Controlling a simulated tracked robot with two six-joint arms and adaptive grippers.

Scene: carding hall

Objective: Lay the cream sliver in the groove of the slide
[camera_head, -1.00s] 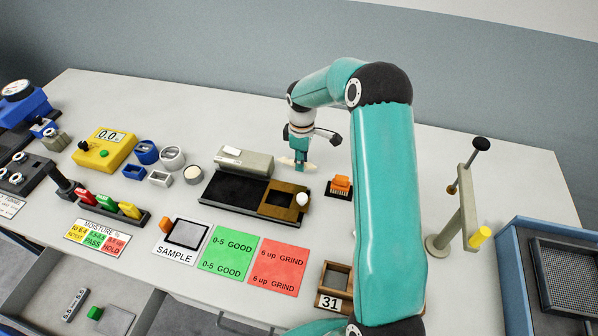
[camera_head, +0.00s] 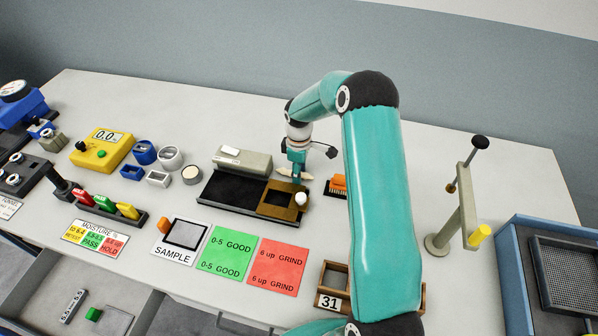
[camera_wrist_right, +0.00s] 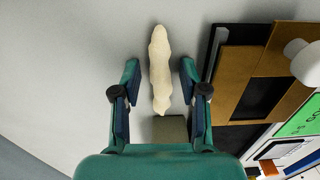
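The cream sliver (camera_head: 309,177) shows at my right gripper (camera_head: 296,172), above the table just behind the brown slide. In the right wrist view the sliver (camera_wrist_right: 160,70) lies lengthwise between the two fingers of my right gripper (camera_wrist_right: 160,75), with narrow strips of table visible on both sides. It has travelled with the gripper, so I take it as held. The brown slide (camera_head: 289,212) has a dark recess and a white knob (camera_head: 301,199), and sits at the right end of a black base. The slide (camera_wrist_right: 236,65) is right of the sliver in the wrist view. My left gripper is out of view.
An orange brush (camera_head: 338,185) lies to the right, partly behind my arm. Green (camera_head: 226,250) and red (camera_head: 277,266) cards lie in front. The table behind the base is clear.

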